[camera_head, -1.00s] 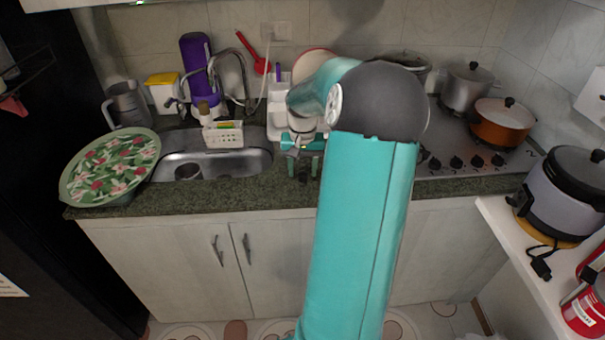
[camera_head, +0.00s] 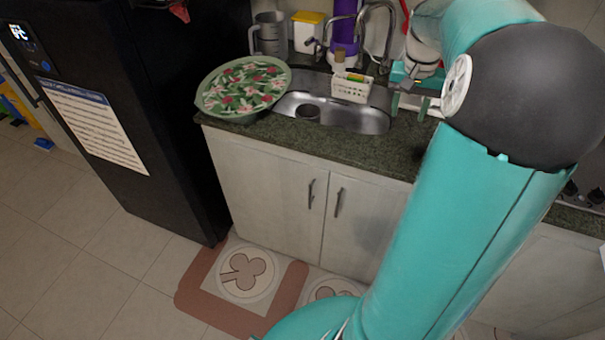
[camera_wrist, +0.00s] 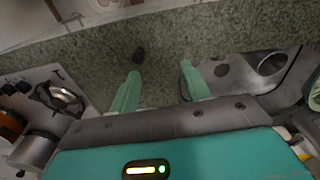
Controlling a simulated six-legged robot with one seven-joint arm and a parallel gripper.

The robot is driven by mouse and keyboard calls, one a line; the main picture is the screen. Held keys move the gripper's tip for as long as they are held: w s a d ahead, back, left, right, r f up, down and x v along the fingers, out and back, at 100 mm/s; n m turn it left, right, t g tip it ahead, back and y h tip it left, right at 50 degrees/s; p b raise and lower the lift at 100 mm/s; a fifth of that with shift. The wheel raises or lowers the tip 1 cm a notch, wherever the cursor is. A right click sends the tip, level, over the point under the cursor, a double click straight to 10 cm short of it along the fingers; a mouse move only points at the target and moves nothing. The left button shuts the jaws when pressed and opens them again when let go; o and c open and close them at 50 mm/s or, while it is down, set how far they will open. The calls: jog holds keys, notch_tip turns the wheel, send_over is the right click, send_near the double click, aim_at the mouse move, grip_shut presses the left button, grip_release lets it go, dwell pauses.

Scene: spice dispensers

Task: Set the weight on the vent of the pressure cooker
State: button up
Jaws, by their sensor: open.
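My gripper (camera_head: 411,104) is open, above the granite counter to the right of the sink in the head view. In the wrist view my gripper (camera_wrist: 160,70) shows two green fingers spread apart with nothing between them. A small dark object (camera_wrist: 139,55) lies on the counter just beyond the left fingertip; it may be the weight, but it is too small to be sure. The pressure cooker cannot be made out in the head view. A silver pot (camera_wrist: 36,150) is partly in view at the lower left of the wrist view.
The sink (camera_head: 350,115) has a green floral tray (camera_head: 243,88) to its left and a white basket (camera_head: 351,87) at its back edge. A black fridge (camera_head: 150,110) stands at the left. Stove knobs (camera_wrist: 12,88) lie left of the fingers.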

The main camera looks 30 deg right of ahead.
jog(key=a+r+n+t+h, duration=0.1)
jog(key=a+r+n, duration=0.1)
jog(key=a, duration=0.8)
jog(key=a+r+n+t, duration=0.1)
jog(key=a+r+n, duration=0.1)
jog(key=a, duration=0.7)
jog(key=s+a+n+t+y, duration=0.1)
jog(key=s+a+n, duration=0.1)
jog(key=s+a, duration=0.3)
jog(key=s+a+f+n+t, duration=0.1)
jog(key=s+a, duration=0.4)
jog(key=a, duration=0.6)
jog(key=shift+f+n+t+y, duration=0.15)
jog(key=shift+n+t+y, duration=0.25)
jog(key=shift+n+t, duration=0.55)
jog(key=shift+o, duration=0.4)
jog(key=shift+d, duration=0.1)
